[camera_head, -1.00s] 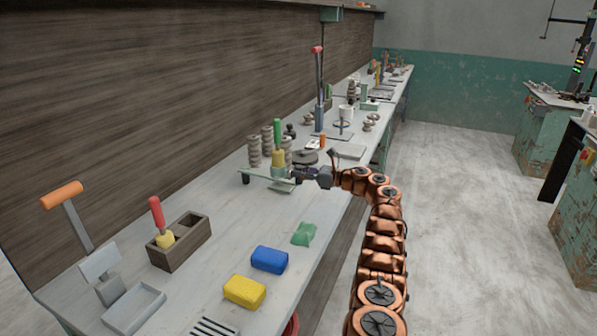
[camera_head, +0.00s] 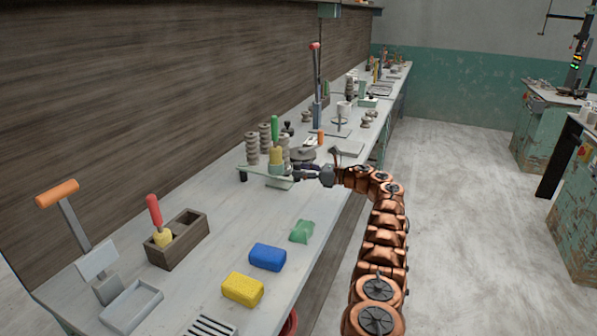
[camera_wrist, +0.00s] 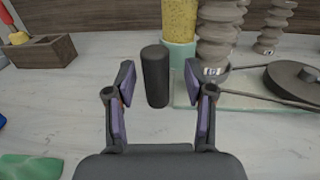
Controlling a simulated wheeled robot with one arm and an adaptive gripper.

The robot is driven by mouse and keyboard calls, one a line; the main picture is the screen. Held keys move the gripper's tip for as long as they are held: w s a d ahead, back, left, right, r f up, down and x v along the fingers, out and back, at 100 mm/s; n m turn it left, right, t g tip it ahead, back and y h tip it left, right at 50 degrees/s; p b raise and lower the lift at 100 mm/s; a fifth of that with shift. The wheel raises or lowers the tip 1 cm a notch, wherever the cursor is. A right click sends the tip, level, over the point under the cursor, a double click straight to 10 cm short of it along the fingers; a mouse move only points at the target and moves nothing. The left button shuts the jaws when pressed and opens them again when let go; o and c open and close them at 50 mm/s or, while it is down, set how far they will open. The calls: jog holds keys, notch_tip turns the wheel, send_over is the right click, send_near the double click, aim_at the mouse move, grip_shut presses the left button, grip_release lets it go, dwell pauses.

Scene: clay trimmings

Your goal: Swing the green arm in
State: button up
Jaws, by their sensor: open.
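The green arm (camera_head: 258,171) is a flat pale green bar over the bench, with a dark upright grip (camera_head: 243,174) at its left end. In the wrist view the pale green slab (camera_wrist: 232,100) is at right, and a dark cylinder (camera_wrist: 155,78) stands upright between the fingers. I cannot tell if the fingers touch it. My gripper (camera_head: 299,172) is open and empty, at the right end of the green arm in the head view; both fingers (camera_wrist: 159,72) show in the wrist view. What joins the cylinder to the slab is hidden.
A dark disc (camera_wrist: 295,80) lies at right. Green clay (camera_head: 302,231), blue (camera_head: 267,257) and yellow blocks (camera_head: 242,289) lie nearer, with bare bench between.

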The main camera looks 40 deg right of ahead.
jog(key=v, duration=1.1)
jog(key=shift+w, duration=0.1)
dwell(0.4)
